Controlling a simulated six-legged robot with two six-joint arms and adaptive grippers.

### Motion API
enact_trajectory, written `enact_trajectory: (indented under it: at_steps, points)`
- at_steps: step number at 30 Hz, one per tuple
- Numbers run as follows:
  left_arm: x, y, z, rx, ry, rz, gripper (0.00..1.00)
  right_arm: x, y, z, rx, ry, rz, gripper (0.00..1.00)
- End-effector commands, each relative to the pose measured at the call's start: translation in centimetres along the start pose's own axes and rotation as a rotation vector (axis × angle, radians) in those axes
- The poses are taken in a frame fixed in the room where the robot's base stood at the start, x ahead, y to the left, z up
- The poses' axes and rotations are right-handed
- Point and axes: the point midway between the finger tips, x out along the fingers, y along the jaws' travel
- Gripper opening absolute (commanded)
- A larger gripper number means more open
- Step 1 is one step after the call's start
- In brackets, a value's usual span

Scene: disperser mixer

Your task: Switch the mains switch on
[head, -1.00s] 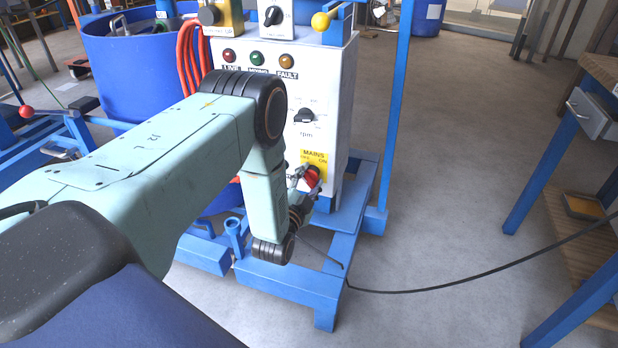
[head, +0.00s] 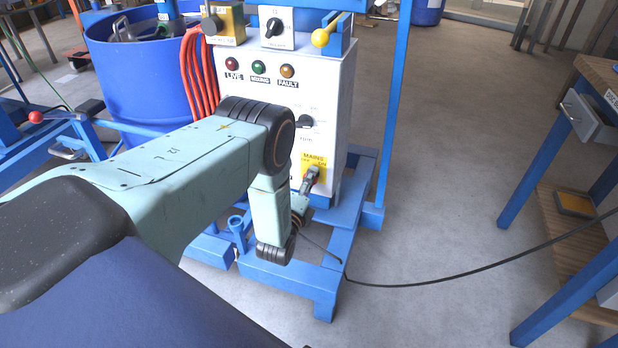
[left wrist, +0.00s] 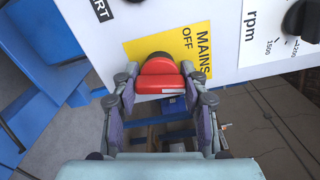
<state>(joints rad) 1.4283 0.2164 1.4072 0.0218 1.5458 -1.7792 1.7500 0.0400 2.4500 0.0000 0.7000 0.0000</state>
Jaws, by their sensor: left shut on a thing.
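The mains switch is a red handle (left wrist: 160,77) on a yellow MAINS label (left wrist: 140,46) low on the white control panel. In the left wrist view it lies between the two fingers of my left gripper (left wrist: 162,88), which is shut on it. The word OFF shows beside the handle; the ON side is hidden there. In the head view the yellow label (head: 312,158) sits just above my left gripper (head: 310,178), and only a little red shows. I cannot tell the switch's exact setting. My right gripper is not in view.
The LIVE lamp (head: 232,65) looks dark red. A rpm knob (head: 305,121) is above the label. Blue frame beams (head: 290,280) and a black cable (head: 430,283) lie low in front. A blue tub (head: 140,75) stands left, a workbench (head: 590,110) right.

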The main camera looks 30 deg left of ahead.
Motion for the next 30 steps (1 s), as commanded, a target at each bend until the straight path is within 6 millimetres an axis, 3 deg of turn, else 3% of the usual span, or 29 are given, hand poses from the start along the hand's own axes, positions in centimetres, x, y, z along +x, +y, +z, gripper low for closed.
enact_trajectory:
  at_steps: [15, 30]
  points:
    - [-0.1, 0.0, 0.0, 0.418, 0.002, 0.001, 0.12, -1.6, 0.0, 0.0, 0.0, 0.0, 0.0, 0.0]
    - [0.0, 0.1, 0.0, 0.561, 0.001, 0.0, 0.12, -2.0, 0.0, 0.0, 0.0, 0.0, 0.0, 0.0]
